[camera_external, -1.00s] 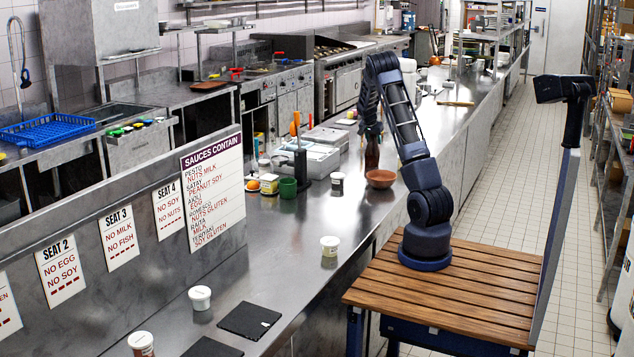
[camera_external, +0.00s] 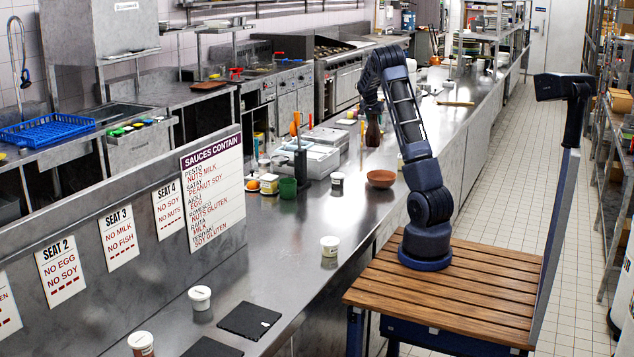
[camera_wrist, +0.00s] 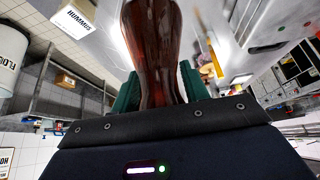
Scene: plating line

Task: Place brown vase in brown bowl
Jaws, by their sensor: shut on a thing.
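The brown vase (camera_external: 373,131) is dark, glossy and upright in the external view, just below my gripper (camera_external: 371,112). In the wrist view the vase (camera_wrist: 152,50) fills the top middle, between the green fingers of my gripper (camera_wrist: 157,88). My gripper is shut on it and holds it up above the counter. The brown bowl (camera_external: 381,179) sits on the steel counter, below and slightly right of the vase in the external view. The bowl looks empty, though its inside is only partly visible.
A white tub (camera_external: 337,179) stands left of the bowl. Farther left are a green cup (camera_external: 288,188) and grey containers (camera_external: 312,160). Another white tub (camera_external: 330,242) stands nearer on the counter (camera_external: 290,270). The counter just in front of the bowl is clear.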

